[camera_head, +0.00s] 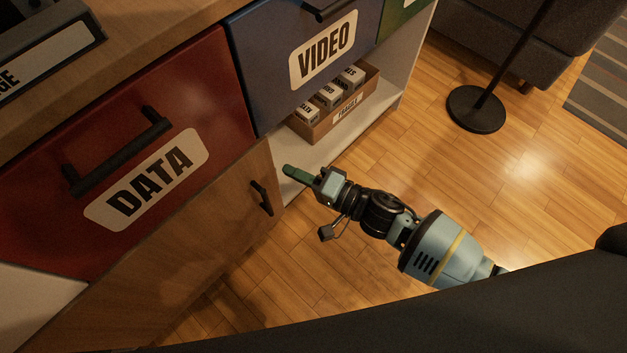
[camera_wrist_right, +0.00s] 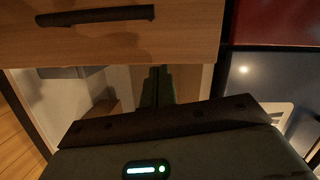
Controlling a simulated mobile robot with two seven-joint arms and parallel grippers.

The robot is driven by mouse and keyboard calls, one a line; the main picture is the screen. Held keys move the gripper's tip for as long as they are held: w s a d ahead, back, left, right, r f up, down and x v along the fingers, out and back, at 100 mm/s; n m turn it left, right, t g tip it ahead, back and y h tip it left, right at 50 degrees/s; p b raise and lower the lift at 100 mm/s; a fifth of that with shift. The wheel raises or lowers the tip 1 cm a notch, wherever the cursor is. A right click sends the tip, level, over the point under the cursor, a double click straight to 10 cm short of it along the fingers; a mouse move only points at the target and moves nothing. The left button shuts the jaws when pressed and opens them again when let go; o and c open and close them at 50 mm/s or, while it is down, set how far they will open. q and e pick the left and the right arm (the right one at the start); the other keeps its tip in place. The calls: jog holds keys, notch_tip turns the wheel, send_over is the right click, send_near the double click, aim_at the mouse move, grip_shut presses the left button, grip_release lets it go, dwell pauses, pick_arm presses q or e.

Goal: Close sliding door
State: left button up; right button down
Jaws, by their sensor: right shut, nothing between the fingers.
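The sliding door is a wooden panel (camera_head: 195,245) low on the cabinet front, below the red DATA drawer. It has a black vertical handle (camera_head: 261,198) near its right edge. To its right, a white compartment (camera_head: 300,160) stands open. My right gripper (camera_head: 287,170) is shut and empty, its green fingers pointing left just right of the door's edge, by the opening. In the right wrist view the fingers (camera_wrist_right: 157,88) reach up to the edge of the door (camera_wrist_right: 185,35), with the handle (camera_wrist_right: 95,16) beyond. I cannot tell whether they touch. My left gripper is out of view.
A cardboard box (camera_head: 345,122) with several small boxes sits in the open compartment. The red DATA drawer (camera_head: 215,85) and blue VIDEO drawer (camera_head: 265,60) are above. A lamp base (camera_head: 476,109) stands on the wooden floor (camera_head: 400,150), mostly clear, near a dark sofa (camera_head: 520,35).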

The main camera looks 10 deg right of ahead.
aim_at(257, 176)
jog(key=a, duration=0.1)
jog(key=a+b, duration=0.1)
jog(key=a, duration=0.1)
jog(key=shift+w+a+f, duration=0.2)
jog(key=shift+a+f, duration=0.05)
jog(key=shift+f, duration=0.15)
jog(key=shift+s+a+b, duration=0.5)
jog(key=shift+s+a, duration=0.05)
jog(key=shift+a, duration=0.2)
jog(key=shift+s+a, duration=0.1)
